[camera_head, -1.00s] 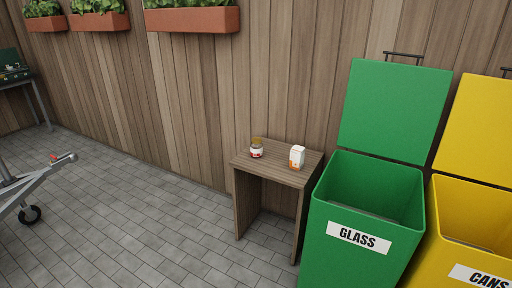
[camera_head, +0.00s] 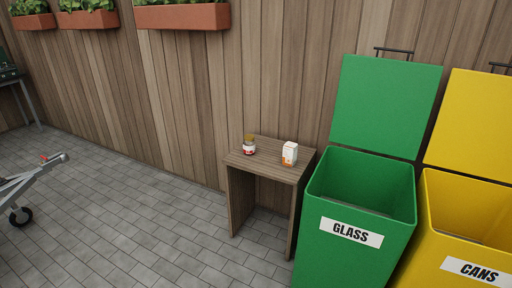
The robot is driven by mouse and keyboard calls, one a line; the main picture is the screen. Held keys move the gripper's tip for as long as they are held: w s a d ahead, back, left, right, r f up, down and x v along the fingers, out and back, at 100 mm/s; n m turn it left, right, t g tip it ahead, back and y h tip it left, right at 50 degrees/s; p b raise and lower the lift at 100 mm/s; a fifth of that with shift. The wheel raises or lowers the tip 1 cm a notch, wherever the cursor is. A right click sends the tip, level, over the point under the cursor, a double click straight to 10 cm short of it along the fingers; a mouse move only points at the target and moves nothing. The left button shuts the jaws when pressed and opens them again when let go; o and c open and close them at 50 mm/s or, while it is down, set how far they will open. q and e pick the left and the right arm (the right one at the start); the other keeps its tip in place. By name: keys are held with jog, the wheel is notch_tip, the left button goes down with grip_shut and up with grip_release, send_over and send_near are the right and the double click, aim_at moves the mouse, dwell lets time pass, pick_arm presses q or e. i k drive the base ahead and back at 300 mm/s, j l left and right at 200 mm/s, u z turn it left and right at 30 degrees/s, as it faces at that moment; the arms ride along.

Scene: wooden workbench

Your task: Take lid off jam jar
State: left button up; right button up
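A small jam jar (camera_head: 249,149) with a white and red label and a yellowish-brown lid (camera_head: 249,138) stands upright on the left part of a small wooden table (camera_head: 268,169). The lid is on the jar. Neither of my grippers shows in the head view.
A white and orange carton (camera_head: 290,153) stands right of the jar. An open green GLASS bin (camera_head: 352,259) is close to the table's right side, with a yellow CANS bin (camera_head: 446,250) beyond. A wooden fence is behind. A wheeled metal frame (camera_head: 30,186) is at left. Paving between is clear.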

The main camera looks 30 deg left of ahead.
aim_at(249, 146)
jog(key=i+j+z, duration=0.15)
jog(key=j+z, duration=0.25)
jog(key=i+j+z, duration=0.1)
jog(key=j+z, duration=0.25)
jog(key=j, duration=0.15)
